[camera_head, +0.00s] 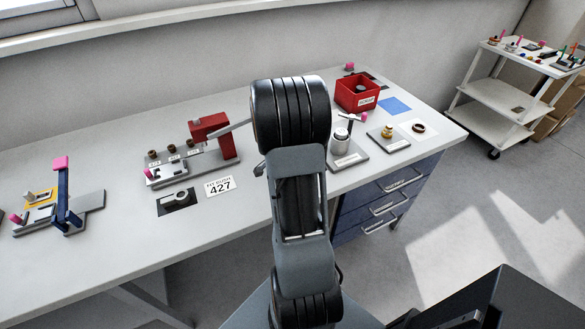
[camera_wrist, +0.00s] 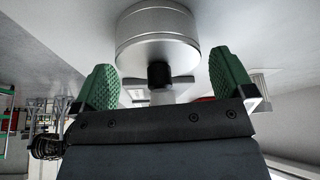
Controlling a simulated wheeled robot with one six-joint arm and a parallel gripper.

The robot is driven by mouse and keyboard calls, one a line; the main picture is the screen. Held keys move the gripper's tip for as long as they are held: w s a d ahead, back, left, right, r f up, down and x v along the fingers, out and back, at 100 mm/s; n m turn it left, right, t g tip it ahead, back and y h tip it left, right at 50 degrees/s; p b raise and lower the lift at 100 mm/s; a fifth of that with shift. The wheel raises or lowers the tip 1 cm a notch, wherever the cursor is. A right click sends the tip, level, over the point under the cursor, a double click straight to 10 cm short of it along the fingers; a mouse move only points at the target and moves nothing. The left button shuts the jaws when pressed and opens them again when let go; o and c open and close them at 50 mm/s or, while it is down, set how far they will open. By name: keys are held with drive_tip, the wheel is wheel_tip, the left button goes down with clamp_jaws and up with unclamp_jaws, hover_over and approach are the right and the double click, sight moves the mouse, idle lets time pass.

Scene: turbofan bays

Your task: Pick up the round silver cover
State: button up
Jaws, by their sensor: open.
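In the wrist view, my gripper (camera_wrist: 163,62) has its two green ribbed fingers spread wide apart. A round silver cylinder-shaped piece (camera_wrist: 158,38) is at the top, just past the fingertips and roughly centred between them, with a black neck and a grey crossbar below it. I see no finger touching it. In the head view, a silver cylinder (camera_head: 341,139) stands on a grey plate just right of my arm. I cannot tell for sure whether it is the same piece.
A red bin (camera_head: 357,94) stands behind the silver cylinder. Small brass pieces (camera_head: 388,131) lie to its right. A red press (camera_head: 212,136) is left of my arm, with a 427 label (camera_head: 220,185) in front. The front left bench edge is clear.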

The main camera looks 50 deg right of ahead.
drive_tip(key=shift+c, duration=0.4)
drive_tip(key=c, duration=0.8)
drive_tip(key=shift+c, duration=0.2)
